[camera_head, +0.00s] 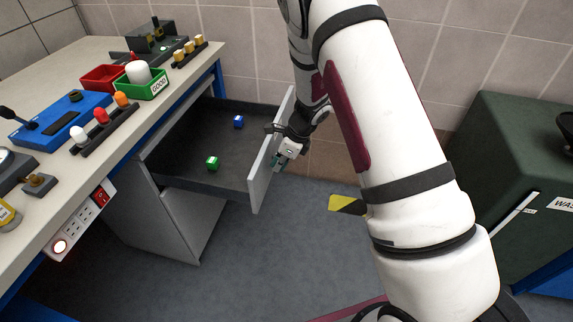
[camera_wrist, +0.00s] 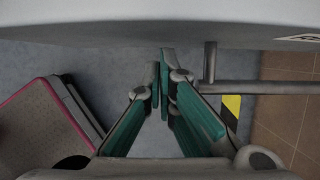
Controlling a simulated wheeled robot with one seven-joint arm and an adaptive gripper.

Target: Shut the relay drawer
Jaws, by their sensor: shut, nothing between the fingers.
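The relay drawer (camera_head: 255,178) stands pulled out from the cabinet under the workbench. Its grey front panel faces right in the head view. In the wrist view the teal-padded fingers (camera_wrist: 164,66) are shut and empty, pointing at the pale drawer front (camera_wrist: 150,32). A grey bar handle (camera_wrist: 255,88) sticks out right of the fingertips. I cannot tell whether the fingertips touch the panel.
The workbench (camera_head: 95,53) holds a green bin (camera_head: 150,88), a red bin (camera_head: 100,77) and a blue device (camera_head: 62,118). A dark green cabinet (camera_head: 510,150) stands at the right. A yellow-and-black striped piece (camera_head: 346,204) shows beside my arm. Grey floor lies clear below the drawer.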

